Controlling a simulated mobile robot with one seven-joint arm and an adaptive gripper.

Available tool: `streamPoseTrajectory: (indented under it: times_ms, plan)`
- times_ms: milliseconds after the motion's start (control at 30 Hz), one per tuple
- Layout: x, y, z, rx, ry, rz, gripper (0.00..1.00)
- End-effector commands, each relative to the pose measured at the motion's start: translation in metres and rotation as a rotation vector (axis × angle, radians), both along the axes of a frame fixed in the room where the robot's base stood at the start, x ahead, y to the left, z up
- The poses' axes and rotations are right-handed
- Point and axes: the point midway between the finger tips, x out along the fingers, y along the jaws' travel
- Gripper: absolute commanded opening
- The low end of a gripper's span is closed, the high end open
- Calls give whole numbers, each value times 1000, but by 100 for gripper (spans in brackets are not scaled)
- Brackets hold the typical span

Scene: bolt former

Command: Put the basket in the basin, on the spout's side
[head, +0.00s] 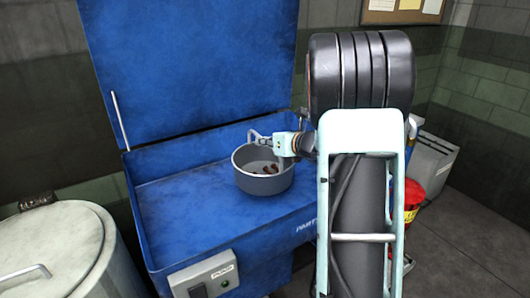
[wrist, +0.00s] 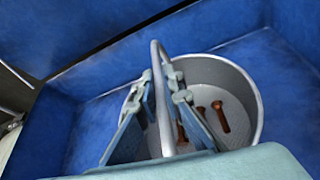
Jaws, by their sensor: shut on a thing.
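The basket (head: 263,184) is a round grey metal pan with several brown bolts inside. It also shows in the wrist view (wrist: 255,110). Its arched handle (wrist: 156,62) stands up between the fingers of my gripper (wrist: 161,84), which is shut on it. I cannot make out the spout; my arm hides the basin's right end.
The blue lid (head: 190,70) stands open behind the basin, with a thin strut (head: 119,120) at its left. A pump switch box (head: 204,277) is on the front. A grey drum (head: 55,250) stands at the left. The basin's left floor is clear.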

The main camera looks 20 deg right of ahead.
Motion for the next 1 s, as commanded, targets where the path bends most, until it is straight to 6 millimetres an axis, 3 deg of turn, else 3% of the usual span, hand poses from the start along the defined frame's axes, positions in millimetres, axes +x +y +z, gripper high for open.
streamPoseTrajectory:
  times_ms: [133, 300, 667, 700, 833, 1000]
  plan:
    - [4, -6, -9, 1, -2, -2, 0]
    - [4, -4, -34, 2, -1, -1, 0]
    - [4, -4, -38, 1, -3, -1, 0]
    - [3, -4, -40, 0, 0, -1, 9]
    - [3, -4, -39, 1, 0, 0, 23]
    - [3, -4, -39, 1, 0, 0, 25]
